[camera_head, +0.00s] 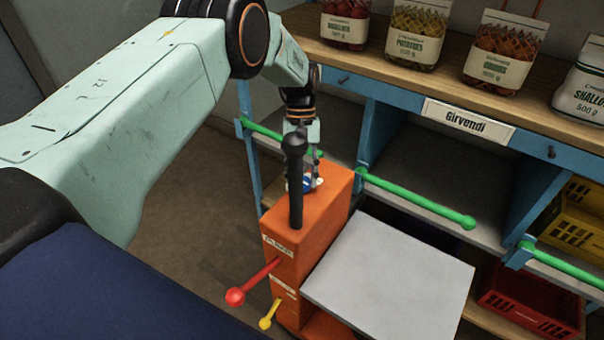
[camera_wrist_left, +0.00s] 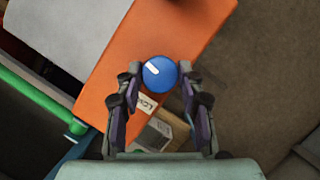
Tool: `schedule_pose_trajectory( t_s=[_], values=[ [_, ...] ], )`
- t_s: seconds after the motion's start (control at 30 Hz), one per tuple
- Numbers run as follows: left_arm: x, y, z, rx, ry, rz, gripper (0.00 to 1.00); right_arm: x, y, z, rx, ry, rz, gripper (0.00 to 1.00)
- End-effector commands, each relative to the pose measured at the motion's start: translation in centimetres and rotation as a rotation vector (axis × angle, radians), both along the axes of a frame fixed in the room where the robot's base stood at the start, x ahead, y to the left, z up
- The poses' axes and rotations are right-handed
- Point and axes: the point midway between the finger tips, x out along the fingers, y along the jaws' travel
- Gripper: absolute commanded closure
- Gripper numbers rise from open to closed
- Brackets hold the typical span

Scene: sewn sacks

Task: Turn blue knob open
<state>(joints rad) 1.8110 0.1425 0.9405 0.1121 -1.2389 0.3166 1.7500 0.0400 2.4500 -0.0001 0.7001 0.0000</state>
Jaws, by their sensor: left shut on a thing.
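The blue knob (camera_wrist_left: 162,77) sits on top of the orange box (camera_wrist_left: 142,40); its white mark points to the upper left in the wrist view. In the head view the knob (camera_head: 307,185) is partly hidden by my fingers. My left gripper (camera_wrist_left: 160,76) has one fingertip on each side of the knob and is shut on it. In the head view my left gripper (camera_head: 305,172) reaches down onto the top of the orange box (camera_head: 325,205). My right gripper is not in view.
A black upright lever (camera_head: 295,180) stands close to my left gripper. A red lever (camera_head: 236,296) and a yellow lever (camera_head: 265,322) stick out of the box front. A grey plate (camera_head: 395,270) lies beside it. Green bars (camera_head: 415,198) run along the blue shelf behind.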

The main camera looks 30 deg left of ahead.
Motion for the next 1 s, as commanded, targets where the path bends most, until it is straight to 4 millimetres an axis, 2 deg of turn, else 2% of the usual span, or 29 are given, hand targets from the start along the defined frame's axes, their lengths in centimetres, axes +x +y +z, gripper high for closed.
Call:
schedule_pose_trajectory(
  t_s=[0.27,0.3,0.53,0.87,1.0],
  values=[
    [0.3,0.1,0.3,0.002,-0.009,0.000,0.93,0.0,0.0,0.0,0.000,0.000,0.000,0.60],
    [0.3,0.1,0.3,0.002,-0.009,0.000,0.59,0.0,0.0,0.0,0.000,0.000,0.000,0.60],
    [0.2,0.0,0.2,0.000,-0.006,-0.001,0.40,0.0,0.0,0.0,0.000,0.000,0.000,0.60],
    [0.1,0.0,0.2,0.000,-0.003,-0.001,0.39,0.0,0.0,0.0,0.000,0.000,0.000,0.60],
    [0.7,0.3,1.5,0.000,-0.006,-0.001,0.39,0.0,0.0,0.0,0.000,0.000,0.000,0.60]
  ],
)
